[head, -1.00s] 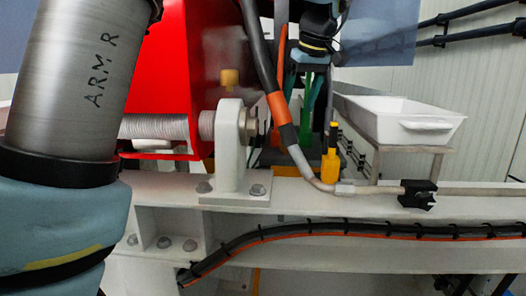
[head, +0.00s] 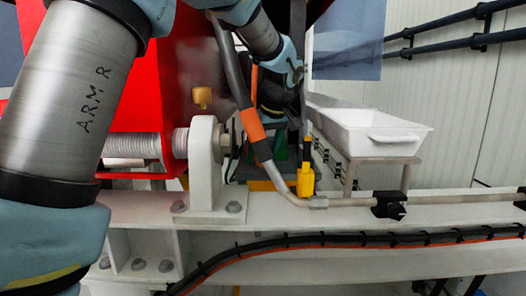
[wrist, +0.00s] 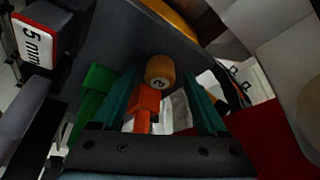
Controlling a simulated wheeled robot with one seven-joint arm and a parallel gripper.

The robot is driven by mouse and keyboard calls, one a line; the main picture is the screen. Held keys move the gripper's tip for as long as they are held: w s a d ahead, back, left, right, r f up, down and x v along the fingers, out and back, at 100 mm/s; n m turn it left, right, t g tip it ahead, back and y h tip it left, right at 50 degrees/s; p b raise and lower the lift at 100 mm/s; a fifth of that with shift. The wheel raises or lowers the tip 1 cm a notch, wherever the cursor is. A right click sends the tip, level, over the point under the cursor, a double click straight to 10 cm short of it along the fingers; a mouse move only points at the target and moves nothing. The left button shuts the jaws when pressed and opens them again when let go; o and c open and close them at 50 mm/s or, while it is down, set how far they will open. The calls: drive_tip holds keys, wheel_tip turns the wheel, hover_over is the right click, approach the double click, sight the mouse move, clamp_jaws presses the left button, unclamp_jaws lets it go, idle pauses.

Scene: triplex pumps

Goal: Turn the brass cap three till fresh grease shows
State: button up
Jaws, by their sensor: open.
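In the wrist view a round brass cap (wrist: 160,70) bears a dark mark that looks like a 3, too blurred to be sure. My gripper (wrist: 167,88) is open, its two teal fingers spread, with the cap just beyond and between the fingertips. I cannot tell whether they touch it. An orange part (wrist: 146,104) lies between the fingers in the picture. In the head view my gripper is mostly hidden behind the grey and orange hose. No fresh grease is visible.
A brass-coloured knob (head: 202,97) sits by the red housing (head: 150,75). A hose (head: 248,118) crosses in front of my arm. A yellow and black fitting (head: 305,180) stands on the white beam. A white tray (head: 378,135) stands on the right. A green piece (wrist: 92,88) is left of the fingers.

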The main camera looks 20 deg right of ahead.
clamp_jaws()
idle(0.6)
